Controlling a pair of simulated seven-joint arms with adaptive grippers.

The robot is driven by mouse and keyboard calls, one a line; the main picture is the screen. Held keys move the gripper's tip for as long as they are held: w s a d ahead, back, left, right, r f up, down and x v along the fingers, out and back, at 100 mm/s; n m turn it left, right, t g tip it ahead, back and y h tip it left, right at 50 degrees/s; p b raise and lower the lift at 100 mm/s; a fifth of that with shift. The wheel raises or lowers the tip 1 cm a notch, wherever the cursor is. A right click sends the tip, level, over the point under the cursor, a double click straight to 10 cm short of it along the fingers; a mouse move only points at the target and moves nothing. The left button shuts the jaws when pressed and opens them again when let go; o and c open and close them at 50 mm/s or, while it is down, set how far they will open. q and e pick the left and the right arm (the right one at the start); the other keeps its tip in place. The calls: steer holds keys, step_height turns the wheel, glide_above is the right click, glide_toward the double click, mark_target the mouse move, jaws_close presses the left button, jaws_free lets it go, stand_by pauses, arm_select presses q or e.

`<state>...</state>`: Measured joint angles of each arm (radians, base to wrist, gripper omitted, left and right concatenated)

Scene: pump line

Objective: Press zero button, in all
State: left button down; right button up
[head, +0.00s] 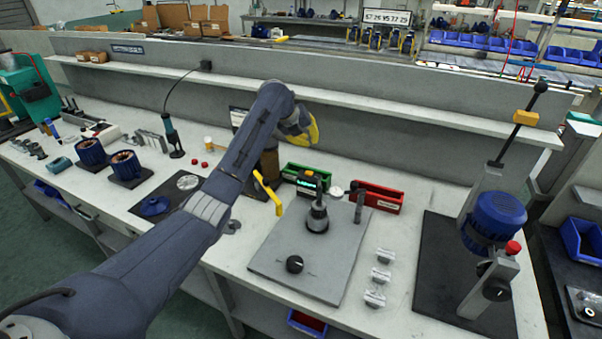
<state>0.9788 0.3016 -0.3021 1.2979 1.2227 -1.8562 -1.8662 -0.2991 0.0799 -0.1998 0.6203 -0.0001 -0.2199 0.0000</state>
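A small dark device with a lit green display (307,181) stands at the back of a grey plate (275,262). A single zero button on it is too small to make out. My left arm reaches in from the lower left and bends down left of the display. A yellow finger of my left gripper (269,194) shows beside the plate, apart from the display. My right gripper is out of view.
A green bin (296,172) and a red bin (377,197) stand behind the plate. A black mat (432,268) bears a stand with a blue motor (494,218). Two motor housings (92,152) are at left.

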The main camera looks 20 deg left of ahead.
mark_target(309, 173)
arm_select(q)
steer(key=shift+s+d+r+m, duration=0.2)
steer(key=shift+d+m, duration=0.2)
steer(key=shift+d, duration=0.35)
steer(key=shift+f, duration=4.4)
steer(key=shift+f, duration=0.25)
steer(key=shift+f, duration=0.2)
steer(key=shift+f, duration=0.45)
steer(key=shift+r, duration=0.9)
steer(key=shift+r, duration=0.1)
